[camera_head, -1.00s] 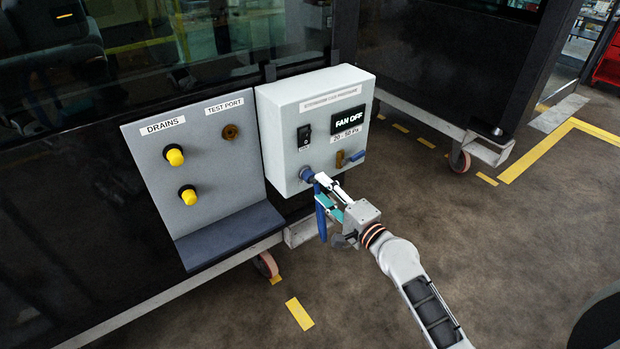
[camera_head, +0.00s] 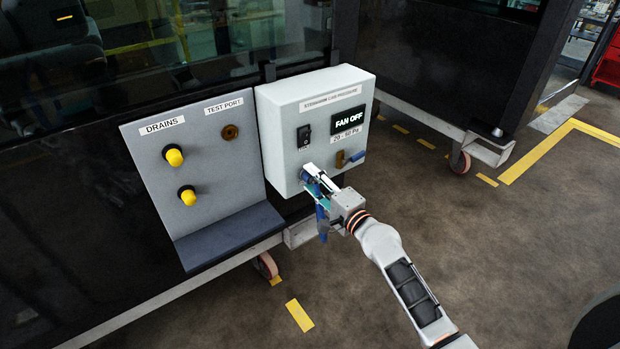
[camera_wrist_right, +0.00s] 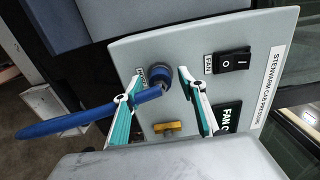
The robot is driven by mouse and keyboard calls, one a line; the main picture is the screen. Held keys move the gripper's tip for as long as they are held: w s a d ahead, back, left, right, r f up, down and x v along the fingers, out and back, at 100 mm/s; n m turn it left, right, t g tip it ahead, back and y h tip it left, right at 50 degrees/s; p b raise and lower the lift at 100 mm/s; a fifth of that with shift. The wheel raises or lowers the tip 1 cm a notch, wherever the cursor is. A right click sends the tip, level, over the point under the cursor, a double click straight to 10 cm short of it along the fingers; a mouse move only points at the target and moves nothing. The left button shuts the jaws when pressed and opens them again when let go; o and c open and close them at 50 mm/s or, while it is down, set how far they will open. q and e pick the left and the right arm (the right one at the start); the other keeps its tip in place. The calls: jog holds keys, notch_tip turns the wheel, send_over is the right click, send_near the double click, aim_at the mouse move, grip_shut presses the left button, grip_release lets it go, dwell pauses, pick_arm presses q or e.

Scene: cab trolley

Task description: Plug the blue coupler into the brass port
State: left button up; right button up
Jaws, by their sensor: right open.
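The brass port (camera_head: 230,131) is a round fitting under the TEST PORT label on the grey panel, with nothing plugged into it. The blue coupler (camera_wrist_right: 158,70) sits at the lower left of the control box's front face, and its blue hose (camera_wrist_right: 70,122) runs off to the left in the wrist view. In the head view the hose (camera_head: 321,212) hangs below my gripper, which largely covers the coupler. My right gripper (camera_wrist_right: 161,76) is open, with one finger on each side of the coupler. It also shows in the head view (camera_head: 309,174). My left gripper is out of view.
The grey panel (camera_head: 205,190) carries two yellow drain caps (camera_head: 174,157) (camera_head: 188,197) left of the port. The white control box (camera_head: 290,110) stands out beside the panel. The floor in front is clear.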

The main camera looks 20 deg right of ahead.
aim_at(316, 183)
dwell(0.8)
grip_shut()
jog(key=shift+s, duration=0.15)
jog(key=shift+p+v, duration=0.55)
jog(key=shift+v, duration=2.3)
